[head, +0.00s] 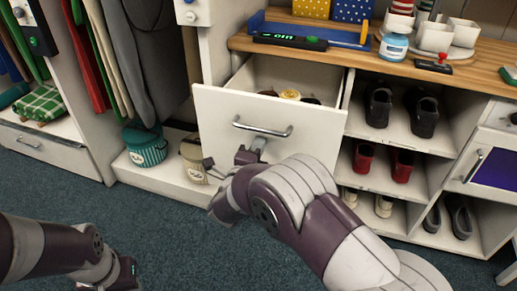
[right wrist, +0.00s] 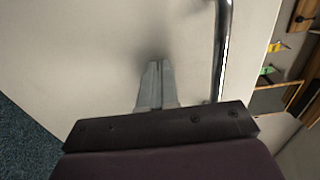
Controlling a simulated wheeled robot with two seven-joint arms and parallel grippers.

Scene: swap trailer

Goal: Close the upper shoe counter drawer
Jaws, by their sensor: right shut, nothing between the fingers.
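The upper shoe counter drawer (head: 222,107) is pulled out from under the wooden counter top, with a few small items lying inside. Its white front has a metal bar handle (head: 262,130). My right gripper (head: 252,150) is shut and empty, at the drawer front just below the handle. In the right wrist view the closed fingers (right wrist: 157,75) point at the white front, beside the handle (right wrist: 222,60); I cannot tell whether they touch it. My left gripper (head: 125,275) is low at the left over the carpet, and its fingers are not clear.
Open shelves with shoes (head: 403,165) stand right of the drawer. A blue tray (head: 280,29) and a jar (head: 393,47) are on the counter top (head: 340,53). A teal canister (head: 145,148) and a cream canister (head: 192,160) stand at the left. The carpet in front is clear.

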